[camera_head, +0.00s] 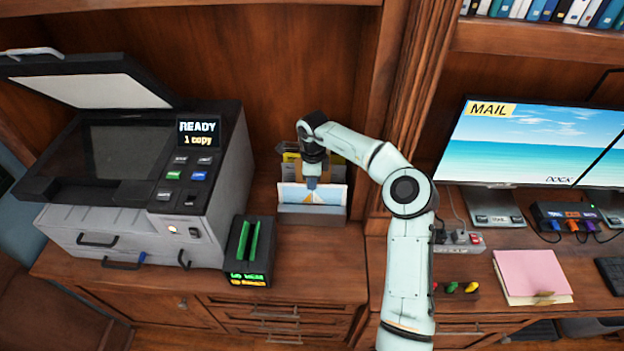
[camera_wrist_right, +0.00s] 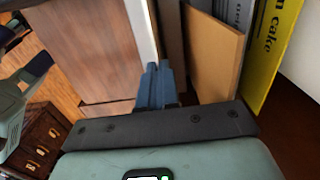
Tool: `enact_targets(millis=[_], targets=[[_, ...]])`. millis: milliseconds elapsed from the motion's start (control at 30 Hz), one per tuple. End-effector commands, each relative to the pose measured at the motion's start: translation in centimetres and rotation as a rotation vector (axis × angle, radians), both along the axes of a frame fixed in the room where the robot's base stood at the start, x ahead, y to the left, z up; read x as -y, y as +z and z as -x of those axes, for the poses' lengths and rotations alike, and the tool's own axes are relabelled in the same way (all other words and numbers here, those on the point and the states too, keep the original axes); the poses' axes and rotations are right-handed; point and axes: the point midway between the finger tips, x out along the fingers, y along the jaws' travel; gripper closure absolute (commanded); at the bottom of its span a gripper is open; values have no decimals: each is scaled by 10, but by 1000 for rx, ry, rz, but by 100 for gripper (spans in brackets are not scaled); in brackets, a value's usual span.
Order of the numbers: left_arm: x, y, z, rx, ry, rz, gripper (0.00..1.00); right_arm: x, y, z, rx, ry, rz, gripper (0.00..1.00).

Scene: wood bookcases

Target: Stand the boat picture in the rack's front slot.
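The boat picture (camera_head: 328,194), a pale blue and white card with an orange shape, is upright in the front slot of the grey rack (camera_head: 312,215). Its lower part is hidden behind the rack's front wall, so I cannot see whether it touches the bottom. My right gripper (camera_head: 311,184) is at the middle of its top edge, with a blue finger in front of it. In the right wrist view, the two blue fingers (camera_wrist_right: 157,84) are close together at a thin pale edge and look shut on the picture. My left gripper is not in view.
Behind the picture, the rack holds a brown board (camera_wrist_right: 215,50) and a yellow card (camera_wrist_right: 272,50). Monitors (camera_head: 535,140) and a pink pad (camera_head: 530,272) are right.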

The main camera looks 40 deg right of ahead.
Motion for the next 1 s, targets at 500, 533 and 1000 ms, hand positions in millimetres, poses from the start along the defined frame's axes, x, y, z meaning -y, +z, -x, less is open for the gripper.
enact_targets(millis=[500,533,1000], targets=[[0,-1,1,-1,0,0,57,0,-5,0,0,0,0,69],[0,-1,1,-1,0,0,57,0,-5,0,0,0,0,69],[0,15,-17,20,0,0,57,1,62,-2,8,-1,3,69]])
